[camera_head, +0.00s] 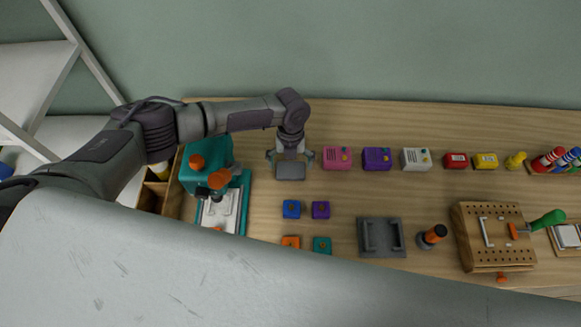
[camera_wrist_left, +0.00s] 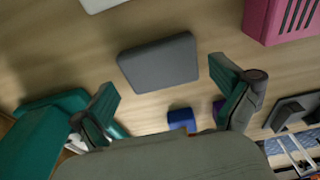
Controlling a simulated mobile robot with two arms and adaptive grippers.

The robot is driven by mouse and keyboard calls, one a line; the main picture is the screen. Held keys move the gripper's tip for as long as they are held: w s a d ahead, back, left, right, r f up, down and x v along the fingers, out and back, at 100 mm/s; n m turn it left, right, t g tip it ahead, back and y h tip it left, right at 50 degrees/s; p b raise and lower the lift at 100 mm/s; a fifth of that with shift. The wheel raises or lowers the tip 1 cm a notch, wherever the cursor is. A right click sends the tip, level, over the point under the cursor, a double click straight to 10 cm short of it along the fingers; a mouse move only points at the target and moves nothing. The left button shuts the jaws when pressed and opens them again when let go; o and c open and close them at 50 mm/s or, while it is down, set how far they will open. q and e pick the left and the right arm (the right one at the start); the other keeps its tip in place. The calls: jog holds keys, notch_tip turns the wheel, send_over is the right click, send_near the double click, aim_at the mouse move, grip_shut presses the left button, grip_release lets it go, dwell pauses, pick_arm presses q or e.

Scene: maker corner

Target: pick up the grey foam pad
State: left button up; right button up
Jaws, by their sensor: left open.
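The grey foam pad (camera_head: 291,172) lies flat on the wooden bench in the head view, just in front of my left gripper (camera_head: 291,156). In the left wrist view the pad (camera_wrist_left: 160,62) is a dark grey block with rounded edges. It lies beyond the tips of my left gripper (camera_wrist_left: 165,84), between the lines of the two teal-padded fingers. The fingers are spread open with nothing between them. I cannot tell the exact height of the gripper above the pad. My right gripper is not in view.
A pink box (camera_head: 337,157) stands close to the right of the pad, with a purple box (camera_head: 377,159) beyond. A teal machine (camera_head: 205,160) stands to the left. Blue (camera_head: 291,209) and purple (camera_head: 321,210) blocks lie in front. A grey tray (camera_head: 382,249) sits further right.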

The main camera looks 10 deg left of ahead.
pick_arm(q)
jog(key=shift+s+f, duration=0.1)
jog(key=shift+f, duration=0.55)
jog(key=c, duration=0.5)
jog(key=shift+r, duration=0.1)
